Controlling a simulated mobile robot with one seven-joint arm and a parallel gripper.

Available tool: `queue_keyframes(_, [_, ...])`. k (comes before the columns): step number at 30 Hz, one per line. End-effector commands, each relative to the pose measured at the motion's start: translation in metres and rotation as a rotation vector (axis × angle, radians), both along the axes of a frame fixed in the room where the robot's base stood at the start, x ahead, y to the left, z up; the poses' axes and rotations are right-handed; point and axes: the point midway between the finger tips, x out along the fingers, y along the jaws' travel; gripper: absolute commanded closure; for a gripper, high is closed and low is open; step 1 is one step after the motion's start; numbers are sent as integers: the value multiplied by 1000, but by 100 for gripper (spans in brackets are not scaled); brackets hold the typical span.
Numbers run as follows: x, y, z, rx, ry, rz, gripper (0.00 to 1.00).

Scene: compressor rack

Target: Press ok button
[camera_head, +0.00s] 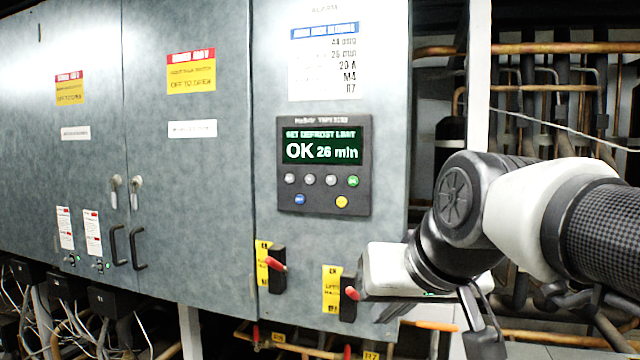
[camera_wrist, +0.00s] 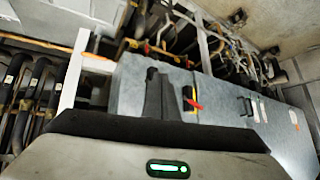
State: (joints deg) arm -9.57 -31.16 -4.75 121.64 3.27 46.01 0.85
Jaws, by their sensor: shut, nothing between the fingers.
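The control panel (camera_head: 323,166) is a dark box on the grey cabinet door, with a green screen (camera_head: 321,146) reading "OK 26 min". Below the screen are three grey buttons and a green button (camera_head: 353,181) at the right end of the row. A blue button (camera_head: 299,200) and a yellow button (camera_head: 341,201) sit lower. Button lettering is too small to read surely. My gripper (camera_wrist: 153,75) shows as shut, empty dark fingers in the wrist view. In the head view its pale hand is below and right of the panel, apart from the buttons; the fingertips are not clear.
Two red-handled switches (camera_head: 275,264) (camera_head: 351,293) with yellow labels sit below the panel; one red handle (camera_wrist: 194,104) shows in the wrist view. Door handles (camera_head: 137,248) stick out at left. Copper pipes (camera_head: 560,48) run at right. The space before the panel looks clear.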

Motion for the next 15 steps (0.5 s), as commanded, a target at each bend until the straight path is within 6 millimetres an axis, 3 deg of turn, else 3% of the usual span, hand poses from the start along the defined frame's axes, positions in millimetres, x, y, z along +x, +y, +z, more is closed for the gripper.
queue_keyframes(3, [37, 16, 46, 41, -86, 23, 100])
queue_keyframes(9, [84, 39, 109, 98, -207, 48, 100])
queue_keyframes(15, [106, 53, 144, 128, -274, 61, 100])
